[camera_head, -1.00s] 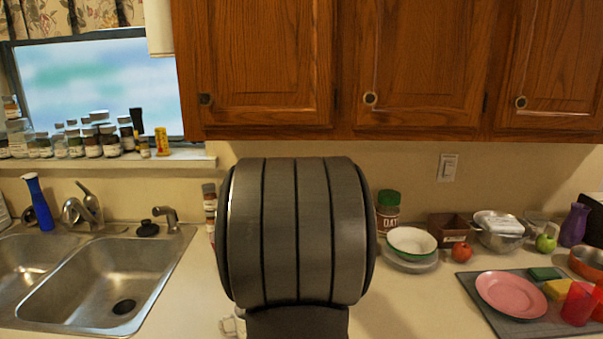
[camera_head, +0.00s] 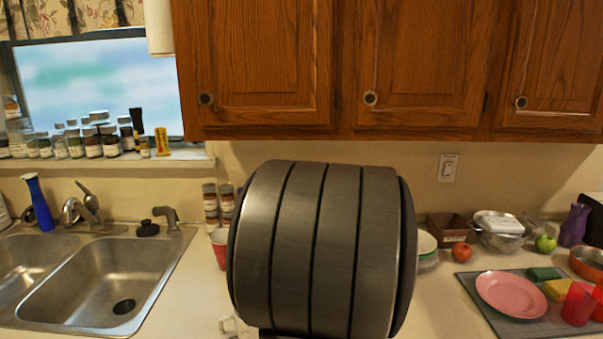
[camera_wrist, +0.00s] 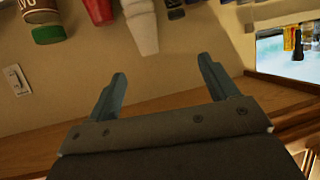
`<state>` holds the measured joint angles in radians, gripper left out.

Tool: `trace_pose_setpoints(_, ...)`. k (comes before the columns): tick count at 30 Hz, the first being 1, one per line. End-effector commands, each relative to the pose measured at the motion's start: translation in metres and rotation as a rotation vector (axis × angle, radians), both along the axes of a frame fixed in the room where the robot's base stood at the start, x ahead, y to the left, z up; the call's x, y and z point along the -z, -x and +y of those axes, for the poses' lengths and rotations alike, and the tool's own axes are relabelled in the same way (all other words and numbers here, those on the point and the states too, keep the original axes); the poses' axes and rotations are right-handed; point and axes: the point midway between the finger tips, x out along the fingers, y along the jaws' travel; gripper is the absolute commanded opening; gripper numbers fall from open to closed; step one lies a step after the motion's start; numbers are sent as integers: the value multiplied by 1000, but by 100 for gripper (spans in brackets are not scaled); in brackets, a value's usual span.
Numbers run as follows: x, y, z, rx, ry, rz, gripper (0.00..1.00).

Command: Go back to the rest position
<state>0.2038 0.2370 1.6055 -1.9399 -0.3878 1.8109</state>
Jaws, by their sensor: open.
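My gripper (camera_wrist: 162,80) shows in the wrist view with its two fingers spread apart and nothing between them. The wrist view is turned over, with the counter items along its top edge. A white object (camera_wrist: 141,22) stands beyond the fingers, apart from them. In the head view a large grey rounded link of my arm fills the middle and hides the counter behind it; the gripper itself does not show there.
A double sink (camera_head: 98,285) is at the left. A white bowl (camera_head: 427,243), a red apple (camera_head: 461,252) and a mat with a pink plate (camera_head: 512,293) are at the right. Wooden cabinets (camera_head: 430,60) hang above. A red cup (camera_head: 219,247) stands just left of my arm.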

Motion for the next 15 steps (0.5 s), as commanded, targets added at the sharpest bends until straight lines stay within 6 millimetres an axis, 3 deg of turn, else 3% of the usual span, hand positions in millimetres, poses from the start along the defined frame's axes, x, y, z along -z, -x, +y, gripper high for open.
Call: trace_pose_setpoints(15,-1,28,-101,208,0,1,79)
